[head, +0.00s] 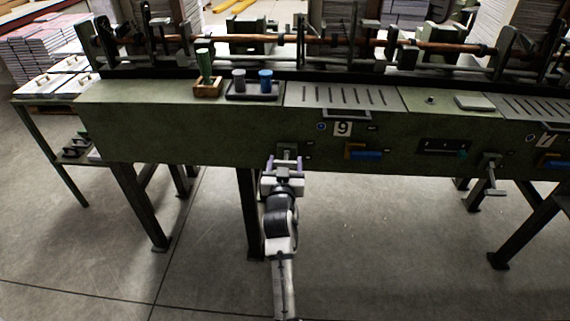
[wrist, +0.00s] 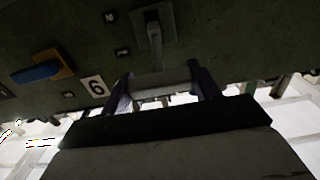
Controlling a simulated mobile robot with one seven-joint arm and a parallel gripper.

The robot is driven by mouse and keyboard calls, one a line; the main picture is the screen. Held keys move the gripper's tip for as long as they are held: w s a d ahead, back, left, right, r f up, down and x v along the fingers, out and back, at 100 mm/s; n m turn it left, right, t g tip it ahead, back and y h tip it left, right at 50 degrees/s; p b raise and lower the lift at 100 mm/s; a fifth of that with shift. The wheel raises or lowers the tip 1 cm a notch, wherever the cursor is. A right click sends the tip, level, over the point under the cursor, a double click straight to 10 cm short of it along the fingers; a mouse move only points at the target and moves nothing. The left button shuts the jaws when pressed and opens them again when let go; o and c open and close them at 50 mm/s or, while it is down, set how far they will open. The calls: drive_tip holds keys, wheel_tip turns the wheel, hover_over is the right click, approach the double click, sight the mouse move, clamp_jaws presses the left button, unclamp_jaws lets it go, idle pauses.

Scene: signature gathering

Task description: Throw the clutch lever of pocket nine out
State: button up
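The green machine front (head: 215,135) carries a plate marked 9 (head: 342,129), which shows upside down in the wrist view (wrist: 96,87). Beside it is the clutch lever (head: 287,152), a grey stem with a crossbar on a square plate. In the wrist view the lever (wrist: 155,38) reaches toward my gripper (wrist: 163,85). My gripper (head: 283,164) is at the lever in the head view. Its fingers are wide apart, one near each end of the crossbar. I cannot tell whether they touch it.
A blue-handled part on an orange plate (head: 364,153) sits under the number plate. Another T-shaped lever (head: 492,172) sticks out farther right. A wooden holder with a green-handled tool (head: 206,75) and a dark tray (head: 254,93) stand on top. The floor in front is clear.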

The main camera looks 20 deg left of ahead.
drive_tip(key=c, duration=0.7)
drive_tip(key=shift+w+r, duration=0.15)
drive_tip(key=shift+r, duration=0.35)
drive_tip(key=o, duration=1.4)
drive_tip(key=shift+c, duration=0.2)
drive_tip(key=shift+f, duration=0.1)
drive_tip(key=b+v, duration=0.3)
drive_tip(key=v, duration=1)
drive_tip(key=shift+s, duration=0.35)
drive_tip(key=shift+d, duration=0.1)
